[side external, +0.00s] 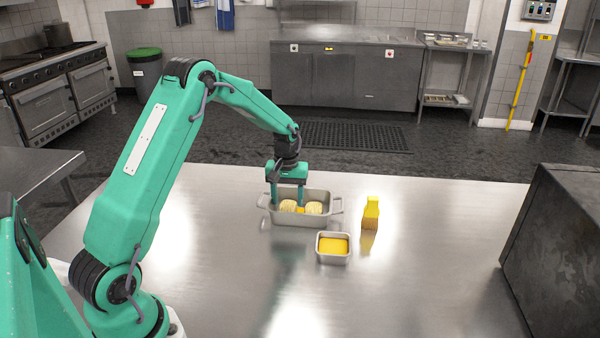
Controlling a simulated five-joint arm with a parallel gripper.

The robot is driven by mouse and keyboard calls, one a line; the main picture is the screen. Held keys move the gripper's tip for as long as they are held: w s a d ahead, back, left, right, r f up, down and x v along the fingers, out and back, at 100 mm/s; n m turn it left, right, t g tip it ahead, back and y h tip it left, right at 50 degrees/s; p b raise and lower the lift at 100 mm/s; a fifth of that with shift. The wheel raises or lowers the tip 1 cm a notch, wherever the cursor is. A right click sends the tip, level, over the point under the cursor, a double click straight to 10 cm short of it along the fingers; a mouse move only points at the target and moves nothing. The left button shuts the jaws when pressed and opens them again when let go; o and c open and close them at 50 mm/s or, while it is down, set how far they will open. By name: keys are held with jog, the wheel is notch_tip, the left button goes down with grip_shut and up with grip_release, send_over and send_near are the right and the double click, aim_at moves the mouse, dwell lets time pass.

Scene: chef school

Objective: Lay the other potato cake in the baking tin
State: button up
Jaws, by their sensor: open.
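The baking tin (306,222) is a grey metal pan with side handles, standing on the steel worktop. Two pale yellow, round potato cakes show inside it: a left one (288,206) and a right one (314,208). My gripper (287,201) points down over the left part of the tin, with its fingers apart. The left cake shows below and between the fingers. Whether the fingers touch it I cannot tell. The tin's front wall hides the lower parts of the cakes.
A small orange patch (301,210) shows between the cakes. A small metal dish (333,260) with yellow-orange contents stands in front of the tin. A yellow, bottle-like object (371,213) stands right of the tin. A dark metal box (560,250) fills the right edge. The worktop's front left is clear.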

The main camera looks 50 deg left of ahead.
aim_at(288, 207)
notch_tip(288, 207, up, 13)
jog(key=shift+f, duration=0.15)
dwell(0.4)
dwell(0.5)
jog(key=s+d+r+m+t, duration=0.3)
jog(key=s+d+r+m, duration=0.1)
jog(key=s+d+r, duration=0.7)
jog(key=s+d+f+m+t, duration=0.1)
jog(key=s+d+m, duration=0.1)
jog(key=s, duration=0.5)
jog(key=s+d+f+m+t, duration=0.1)
jog(key=s+d+m, duration=0.2)
jog(key=s+d, duration=0.2)
jog(key=shift+s+f+t, duration=0.2)
jog(key=shift+s+t, duration=0.1)
jog(key=shift+s, duration=1.1)
jog(key=shift+d, duration=0.1)
